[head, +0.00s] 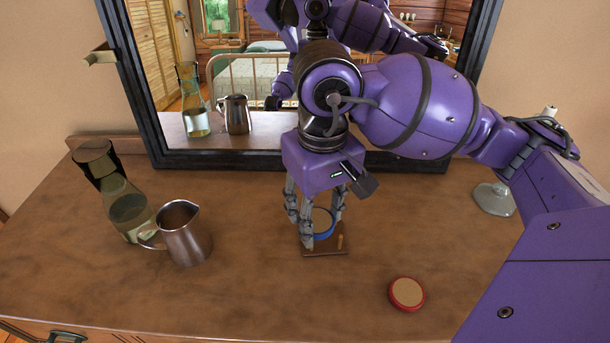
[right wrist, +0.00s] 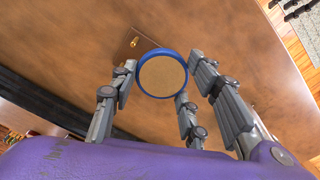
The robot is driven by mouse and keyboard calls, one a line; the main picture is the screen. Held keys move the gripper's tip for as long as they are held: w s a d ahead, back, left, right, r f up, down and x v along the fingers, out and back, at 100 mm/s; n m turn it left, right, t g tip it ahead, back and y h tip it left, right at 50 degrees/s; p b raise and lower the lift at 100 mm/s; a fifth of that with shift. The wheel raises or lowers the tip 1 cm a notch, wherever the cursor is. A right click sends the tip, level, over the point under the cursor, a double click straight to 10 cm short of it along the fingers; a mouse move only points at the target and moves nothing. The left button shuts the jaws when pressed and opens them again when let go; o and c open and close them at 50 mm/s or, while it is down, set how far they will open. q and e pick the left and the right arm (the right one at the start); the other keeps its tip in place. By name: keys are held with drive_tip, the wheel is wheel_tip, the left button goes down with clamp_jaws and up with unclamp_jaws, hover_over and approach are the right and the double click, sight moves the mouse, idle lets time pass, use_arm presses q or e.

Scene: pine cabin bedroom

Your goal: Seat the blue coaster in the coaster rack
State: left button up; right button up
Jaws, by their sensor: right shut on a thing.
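The blue coaster (head: 323,237) has a blue rim and a tan face. In the right wrist view the blue coaster (right wrist: 162,73) shows face-on between the fingertips. My right gripper (head: 321,232) points down and is shut on it, just over the coaster rack (head: 322,252). The rack is a small brown base with brass posts; one post stands in front of the coaster. In the right wrist view the rack (right wrist: 142,45) is mostly hidden behind the coaster and fingers. I cannot tell whether the coaster touches the base. My left gripper is out of view.
A red coaster (head: 406,294) lies flat on the dresser (head: 270,300), right of the rack. A metal pitcher (head: 186,238) and a greenish glass carafe (head: 125,208) stand at left. A framed mirror (head: 230,150) rises behind. A pale round base (head: 494,199) is at right.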

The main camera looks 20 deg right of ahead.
sight(325, 216)
drive_tip(key=f, duration=0.1)
drive_tip(key=w+d+f, duration=0.2)
drive_tip(key=f, duration=0.1)
drive_tip(key=shift+d+f, duration=0.1)
drive_tip(key=shift+d, duration=0.15)
drive_tip(key=f, duration=0.3)
drive_tip(key=shift+w+d+f, duration=0.1)
drive_tip(key=shift+w+d, duration=0.05)
drive_tip(key=shift+d, duration=0.15)
drive_tip(key=shift+w+f, duration=0.1)
drive_tip(key=shift+f, duration=0.3)
drive_tip(key=shift+f, duration=0.3)
drive_tip(key=o, duration=1.1)
drive_tip(key=shift+r, duration=0.1)
drive_tip(key=shift+o, duration=0.2)
